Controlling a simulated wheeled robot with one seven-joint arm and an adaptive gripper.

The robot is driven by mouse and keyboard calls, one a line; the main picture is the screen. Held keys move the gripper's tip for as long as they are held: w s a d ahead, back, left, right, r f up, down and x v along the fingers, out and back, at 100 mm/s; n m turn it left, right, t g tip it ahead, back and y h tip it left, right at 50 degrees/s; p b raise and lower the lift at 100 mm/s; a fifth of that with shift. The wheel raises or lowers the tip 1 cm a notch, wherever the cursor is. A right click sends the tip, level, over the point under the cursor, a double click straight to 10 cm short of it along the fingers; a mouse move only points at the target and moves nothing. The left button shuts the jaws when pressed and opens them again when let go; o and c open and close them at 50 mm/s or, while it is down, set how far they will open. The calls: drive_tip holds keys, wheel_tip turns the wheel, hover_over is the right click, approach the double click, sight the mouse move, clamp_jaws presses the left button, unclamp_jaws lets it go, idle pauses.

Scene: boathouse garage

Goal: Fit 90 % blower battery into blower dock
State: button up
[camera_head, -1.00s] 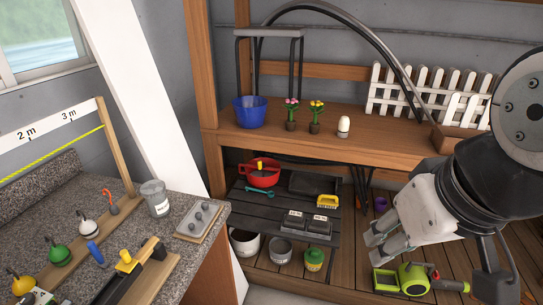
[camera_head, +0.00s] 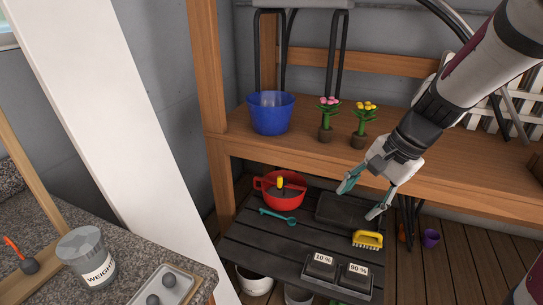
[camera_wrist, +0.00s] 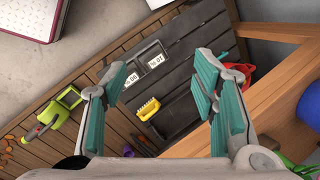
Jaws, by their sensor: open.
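The 90 % blower battery (camera_head: 354,277) is a dark block with a white label. It sits at the right end of a dark holder on the low slatted shelf, beside the 10 % battery (camera_head: 320,266). In the wrist view the 90 label (camera_wrist: 131,78) lies left of the 10 label (camera_wrist: 155,60). The lime-green blower (camera_wrist: 46,124) lies at the left in the wrist view, with a dark squarish opening at one end that may be the dock. My gripper (camera_head: 362,199) is open and empty, in front of the upper bench's edge, above and behind the batteries in the head view.
A yellow brush (camera_head: 367,239), a black tray (camera_head: 342,209), a teal spoon (camera_head: 278,217) and a red pot (camera_head: 280,190) share the low shelf. The wooden bench (camera_head: 290,150) above carries a blue bucket (camera_head: 271,113) and two potted flowers. A post stands at its left.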

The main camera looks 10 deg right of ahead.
drive_tip(key=w+d+f+m+b, duration=0.2)
drive_tip(key=w+d+f+m, duration=0.15)
drive_tip(key=f, duration=0.35)
drive_tip(key=w+d+f+m+b, duration=0.25)
drive_tip(key=d+f, duration=0.25)
drive_tip(key=f, duration=0.3)
drive_tip(key=m+b, duration=0.4)
drive_tip(key=m, duration=0.2)
approach(359, 270)
drive_tip(key=shift+y, duration=0.3)
drive_tip(key=b+x, duration=0.1)
drive_tip(key=x, duration=0.1)
drive_tip(key=d+b+x, duration=0.1)
drive_tip(key=x, duration=0.1)
drive_tip(key=shift+a+f, duration=0.1)
drive_tip(key=shift+f, duration=0.25)
drive_tip(key=shift+b+x, duration=1.25)
drive_tip(key=shift+x, duration=1.9)
drive_tip(key=shift+w+a+r, duration=0.1)
drive_tip(key=shift+a+r, duration=0.05)
clamp_jaws()
